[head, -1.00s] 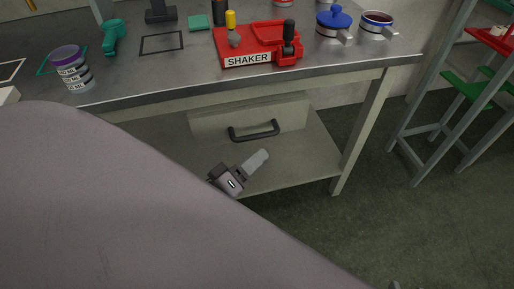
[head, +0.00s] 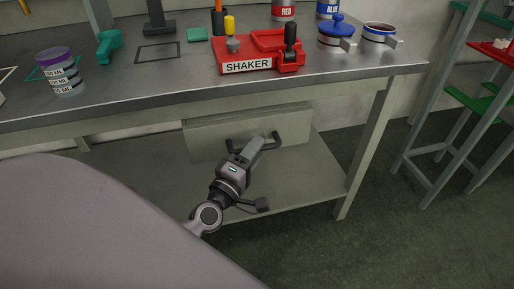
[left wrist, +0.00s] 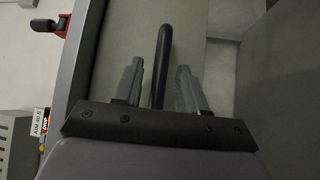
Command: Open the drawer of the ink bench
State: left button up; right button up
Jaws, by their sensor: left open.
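The drawer (head: 203,138) of the ink bench (head: 130,100) is a grey-beige box front under the metal bench top. No open interior shows. Its dark bow handle (head: 275,138) is partly hidden by my left gripper (head: 254,146), which reaches up to it from below in the head view. In the left wrist view, the handle (left wrist: 165,45) appears as a dark bar running between the two fingers of my open left gripper (left wrist: 160,82), with gaps visible on both sides. Whether the handle lies fully within the fingers' depth is hard to tell. My right gripper is not in view.
On the bench top stand a red shaker (head: 258,52), a purple-lidded cup (head: 61,72), a teal tool (head: 108,44) and blue-and-white pots (head: 337,35). A lower shelf (head: 310,175) lies below the drawer. A shelf rack (head: 440,150) stands at the right; the floor between is clear.

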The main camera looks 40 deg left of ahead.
pick_arm(q)
jog(key=shift+w+r, duration=0.1)
jog(key=shift+w, duration=0.55)
grip_shut()
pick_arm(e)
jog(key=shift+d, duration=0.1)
